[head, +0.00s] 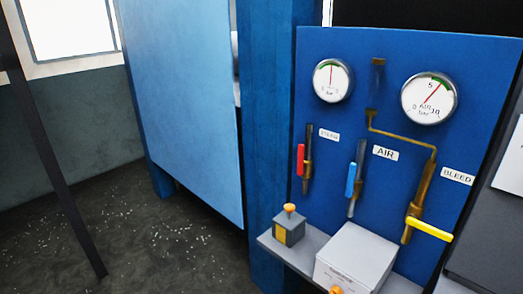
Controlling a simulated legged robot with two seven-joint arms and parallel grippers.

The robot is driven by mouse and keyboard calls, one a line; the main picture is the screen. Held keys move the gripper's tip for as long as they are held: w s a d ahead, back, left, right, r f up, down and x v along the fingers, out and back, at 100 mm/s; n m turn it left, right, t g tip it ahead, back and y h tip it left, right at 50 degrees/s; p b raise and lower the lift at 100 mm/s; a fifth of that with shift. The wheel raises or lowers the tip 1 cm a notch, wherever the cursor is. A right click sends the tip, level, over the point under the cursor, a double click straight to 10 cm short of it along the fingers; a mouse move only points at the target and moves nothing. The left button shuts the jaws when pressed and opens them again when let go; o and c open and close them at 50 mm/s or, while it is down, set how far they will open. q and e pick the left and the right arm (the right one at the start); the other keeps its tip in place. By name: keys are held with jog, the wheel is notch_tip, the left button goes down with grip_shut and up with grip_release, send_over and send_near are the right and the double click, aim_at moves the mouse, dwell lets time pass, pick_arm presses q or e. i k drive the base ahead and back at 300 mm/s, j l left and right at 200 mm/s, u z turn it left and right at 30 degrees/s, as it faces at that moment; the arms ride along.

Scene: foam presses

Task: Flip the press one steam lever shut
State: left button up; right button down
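The steam lever (300,160) has a red handle and stands upright beside its brass valve on a dark vertical pipe. The small label STEAM (329,135) is to the upper right of it. It is on the left part of a blue panel (400,55). Neither of my grippers shows in the head view, and nothing touches the lever.
A blue air lever (351,179) stands upright to the right, and a yellow bleed lever (429,229) lies crosswise. Two gauges (332,80) (429,98) sit above. A shelf (270,242) below carries a button box (289,231) and a grey box (352,258). Floor (150,240) at left is clear.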

aim_at(301, 171)
jog(key=i+j, duration=0.15)
jog(key=j, duration=0.25)
jog(key=i+j, duration=0.1)
jog(key=j, duration=0.3)
jog(key=i+j, duration=0.15)
jog(key=j, duration=0.25)
jog(key=i+j+u, duration=0.1)
jog(key=j, duration=0.3)
